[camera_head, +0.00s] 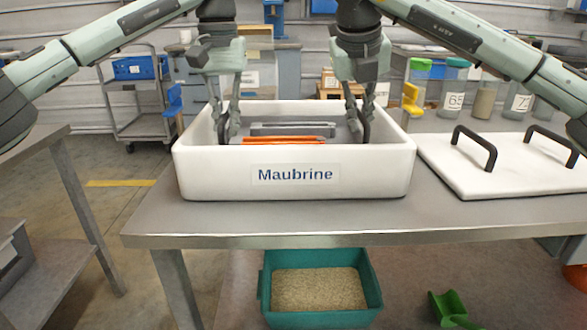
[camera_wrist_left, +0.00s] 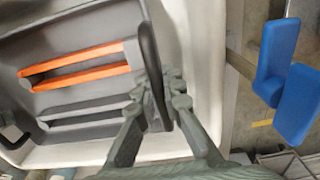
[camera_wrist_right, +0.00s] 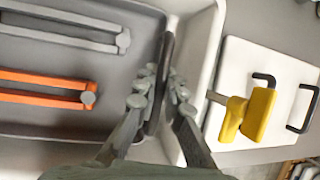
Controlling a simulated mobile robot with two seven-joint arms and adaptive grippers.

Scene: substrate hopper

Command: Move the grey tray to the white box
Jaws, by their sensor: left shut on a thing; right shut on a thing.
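The white box (camera_head: 390,165), labelled "Maubrine", stands open on the metal table. The grey tray (camera_head: 338,131) is inside it, its lower part hidden by the front wall. The tray carries orange tongs (camera_head: 285,140) and grey tongs (camera_head: 292,127). My left gripper (camera_head: 227,132) is shut on the tray's left black handle (camera_wrist_left: 155,75). My right gripper (camera_head: 357,128) is shut on the right black handle (camera_wrist_right: 160,85). Both grippers reach down inside the box walls. Whether the tray touches the box floor cannot be told.
A white lid (camera_head: 500,170) with two black handles lies on the table (camera_head: 300,222) to the right. Several lidded containers (camera_head: 453,80) stand behind it. A teal bin (camera_head: 318,318) of pellets and a green scoop (camera_head: 450,308) are below the table.

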